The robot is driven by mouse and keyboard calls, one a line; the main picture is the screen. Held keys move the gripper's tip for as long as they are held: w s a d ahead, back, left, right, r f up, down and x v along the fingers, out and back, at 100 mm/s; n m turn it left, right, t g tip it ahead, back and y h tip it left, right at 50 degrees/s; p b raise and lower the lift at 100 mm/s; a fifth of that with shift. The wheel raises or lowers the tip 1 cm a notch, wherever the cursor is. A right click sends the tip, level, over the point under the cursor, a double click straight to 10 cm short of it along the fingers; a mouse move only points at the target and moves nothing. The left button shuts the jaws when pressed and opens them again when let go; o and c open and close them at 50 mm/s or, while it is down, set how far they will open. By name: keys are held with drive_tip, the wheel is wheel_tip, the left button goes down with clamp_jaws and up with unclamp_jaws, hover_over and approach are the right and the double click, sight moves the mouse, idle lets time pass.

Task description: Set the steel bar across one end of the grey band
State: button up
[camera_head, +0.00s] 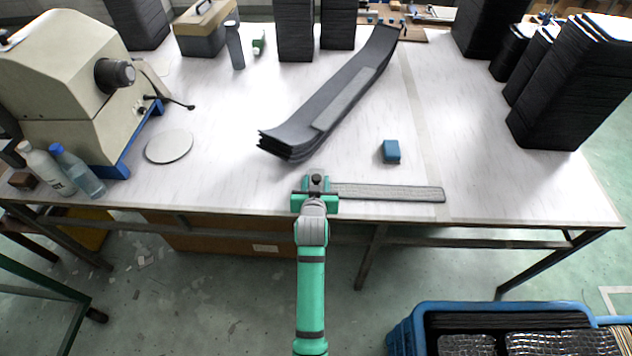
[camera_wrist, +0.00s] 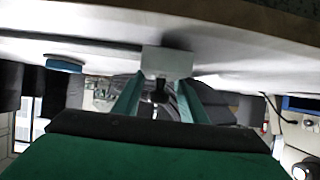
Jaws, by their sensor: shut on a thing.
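The steel bar (camera_head: 392,192) is long, flat and speckled grey. It lies level and crosswise along the table's front edge, reaching right from my gripper (camera_head: 316,200). My gripper is at its left end; in the wrist view my gripper (camera_wrist: 158,90) is shut on a pale block (camera_wrist: 168,62) that seems to be part of the bar. I cannot tell whether the bar touches the table. The grey band (camera_head: 292,132) is a long, curved, dark piece, layered at its near end, running from centre to back right. A lighter grey strip (camera_head: 345,100) lies along it.
A blue block (camera_head: 391,151) stands behind the bar; it also shows in the wrist view (camera_wrist: 62,64). A beige machine (camera_head: 70,85) and a round disc (camera_head: 169,146) are at left. Black stacks (camera_head: 565,95) stand at right and back. The front right tabletop is clear.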

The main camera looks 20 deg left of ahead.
drive_tip(key=shift+r, duration=0.1)
drive_tip(key=o, duration=1.4)
drive_tip(key=shift+w, duration=0.1)
drive_tip(key=shift+o, duration=0.2)
drive_tip(key=v, duration=1.1)
